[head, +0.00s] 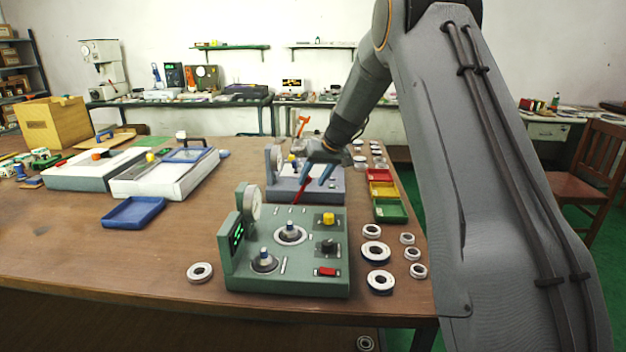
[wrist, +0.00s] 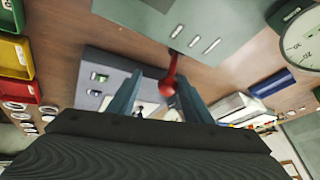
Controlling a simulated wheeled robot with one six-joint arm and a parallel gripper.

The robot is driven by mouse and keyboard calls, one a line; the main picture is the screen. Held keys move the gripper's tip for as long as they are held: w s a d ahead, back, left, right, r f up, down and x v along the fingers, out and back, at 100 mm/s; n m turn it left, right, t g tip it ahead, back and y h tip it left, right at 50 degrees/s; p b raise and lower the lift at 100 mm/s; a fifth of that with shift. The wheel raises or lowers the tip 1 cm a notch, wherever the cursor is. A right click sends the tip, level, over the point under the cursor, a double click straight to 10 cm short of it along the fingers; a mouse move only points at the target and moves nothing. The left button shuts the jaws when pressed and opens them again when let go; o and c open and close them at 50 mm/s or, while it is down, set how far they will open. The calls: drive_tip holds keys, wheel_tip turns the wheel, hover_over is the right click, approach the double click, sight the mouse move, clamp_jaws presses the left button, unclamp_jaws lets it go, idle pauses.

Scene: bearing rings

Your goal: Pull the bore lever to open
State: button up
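A red lever (head: 302,188) rises from the far edge of the green-grey gauge device (head: 330,285). It is tilted rather than upright, and its rounded red end (wrist: 169,84) shows in the wrist view. My gripper (head: 319,172) is above that far edge, fingers pointing down and apart. In the wrist view my gripper (wrist: 158,88) has its two blue-grey fingers on either side of the lever's red end, with a gap visible. Whether a finger touches the lever cannot be told. The device carries a dial (head: 252,201), two posts with rings and a yellow knob (head: 328,218).
A second grey device (head: 330,195) with an orange-red lever (head: 302,124) stands just behind. Red, yellow and green bins (head: 389,211) and several loose rings (head: 375,252) lie to the right.

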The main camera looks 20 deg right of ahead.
drive_tip(key=shift+d+r, duration=0.1)
drive_tip(key=b+v, duration=0.1)
drive_tip(key=v, duration=0.6)
drive_tip(key=shift+s+r, duration=0.2)
drive_tip(key=shift+r, duration=0.05)
drive_tip(key=shift+s, duration=0.1)
drive_tip(key=s+a+f+g, duration=0.1)
drive_tip(key=s+f, duration=0.1)
drive_tip(key=s, duration=0.4)
drive_tip(key=s+a+f+h, duration=0.1)
drive_tip(key=s+a+f, duration=0.1)
drive_tip(key=s, duration=0.4)
drive_tip(key=s+a+f+g, duration=0.1)
drive_tip(key=s, duration=0.5)
drive_tip(key=shift+s+a+f+m+g, duration=0.25)
drive_tip(key=shift+a+f+m+g, duration=0.05)
drive_tip(key=shift+a+f, duration=0.1)
drive_tip(key=s+f+g+h, duration=0.1)
drive_tip(key=s+f, duration=0.2)
drive_tip(key=s, duration=0.9)
drive_tip(key=s+a+f+g+h, duration=0.1)
drive_tip(key=s+f, duration=0.2)
drive_tip(key=s, duration=0.9)
drive_tip(key=shift+s+f+g, duration=0.15)
drive_tip(key=shift+s+g, duration=0.05)
drive_tip(key=shift+g, duration=0.1)
